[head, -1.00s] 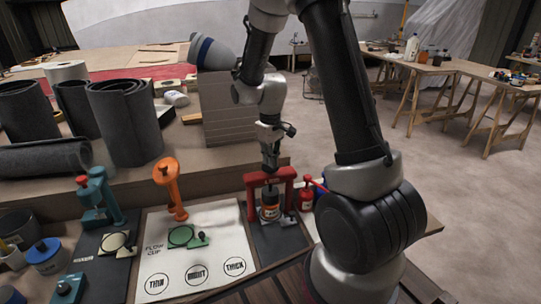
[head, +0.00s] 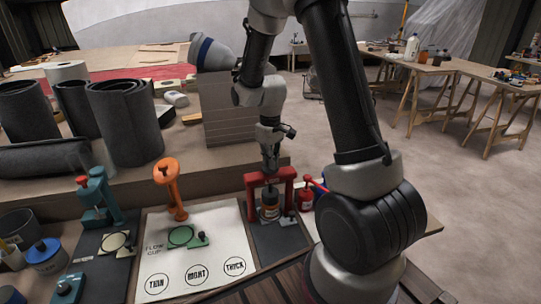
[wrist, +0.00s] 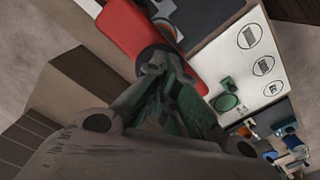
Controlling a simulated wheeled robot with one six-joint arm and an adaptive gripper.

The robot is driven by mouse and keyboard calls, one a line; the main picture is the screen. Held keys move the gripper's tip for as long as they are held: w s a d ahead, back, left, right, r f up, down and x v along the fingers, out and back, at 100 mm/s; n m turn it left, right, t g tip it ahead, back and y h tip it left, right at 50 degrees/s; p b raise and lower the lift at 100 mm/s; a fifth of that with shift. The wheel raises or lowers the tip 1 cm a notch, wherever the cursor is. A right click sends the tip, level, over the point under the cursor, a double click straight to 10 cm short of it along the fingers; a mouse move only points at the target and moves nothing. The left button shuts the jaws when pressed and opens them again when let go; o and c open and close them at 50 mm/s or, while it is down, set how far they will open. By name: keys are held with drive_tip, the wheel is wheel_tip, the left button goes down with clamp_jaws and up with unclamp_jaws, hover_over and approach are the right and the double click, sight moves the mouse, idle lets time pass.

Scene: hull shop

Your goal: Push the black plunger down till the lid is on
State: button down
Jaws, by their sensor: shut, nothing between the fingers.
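The red press frame (head: 284,174) stands on a dark mat right of the white sheet. A small tin (head: 270,211) with a dark top and an orange band stands under its crossbar. My gripper (head: 270,171) is shut and points down at the middle of the crossbar, over the black plunger. The fingers hide most of the plunger. I cannot tell how the lid sits on the tin.
The white sheet (head: 215,228) with printed circles lies left of the press. An orange stand (head: 172,190) and a teal press (head: 101,198) stand farther left. A red bottle (head: 306,197) is close on the press's right. A box (head: 228,112) and dark rolls (head: 125,122) stand behind.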

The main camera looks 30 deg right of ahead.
wheel_tip(320, 180, up, 11)
idle(1.0)
idle(0.4)
drive_tip(key=s+r+m+t, duration=0.2)
drive_tip(key=s+r, duration=0.4)
drive_tip(key=s, duration=0.6)
drive_tip(key=s+r+m+t, duration=0.1)
drive_tip(key=s+r+t, duration=0.1)
drive_tip(key=s+r, duration=0.5)
drive_tip(key=shift+s+d+r+m, duration=0.15)
drive_tip(key=shift+s+d+m, duration=0.2)
drive_tip(key=shift+s, duration=2.45)
